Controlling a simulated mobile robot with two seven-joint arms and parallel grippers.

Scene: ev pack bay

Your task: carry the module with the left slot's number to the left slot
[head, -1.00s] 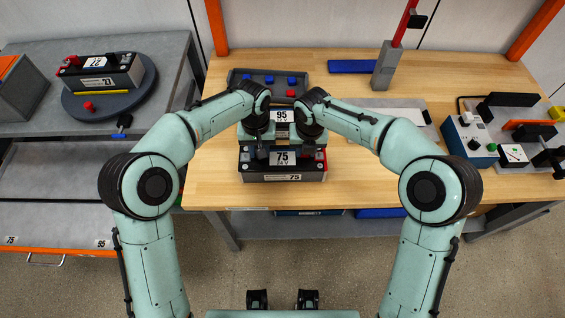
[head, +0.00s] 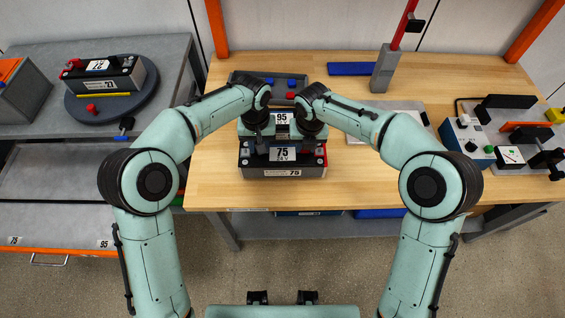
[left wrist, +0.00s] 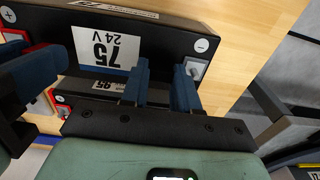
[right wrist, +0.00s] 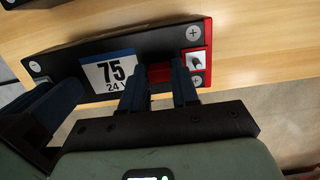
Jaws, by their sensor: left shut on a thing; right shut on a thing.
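The black module numbered 75 (head: 285,171), with one red end, is on the wooden bench in front of a module numbered 95 (head: 283,118). My left gripper (head: 262,148) is shut on the top of module 75 near its minus end; the left wrist view shows its fingers (left wrist: 160,85) there. My right gripper (head: 306,148) is shut on it near the red plus end, as the right wrist view shows (right wrist: 160,85). The exact grip points are partly hidden. At left, a low shelf's front edge carries a 75 label (head: 13,240) at left and a 95 label (head: 103,244) at right.
A turntable (head: 75,108) on the left bench bears a module marked 27 (head: 122,83). A dark tray (head: 240,76) with blue pieces is behind module 95. A grey post (head: 384,70) and test equipment (head: 468,140) stand at right. The low shelf surface (head: 60,180) looks clear.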

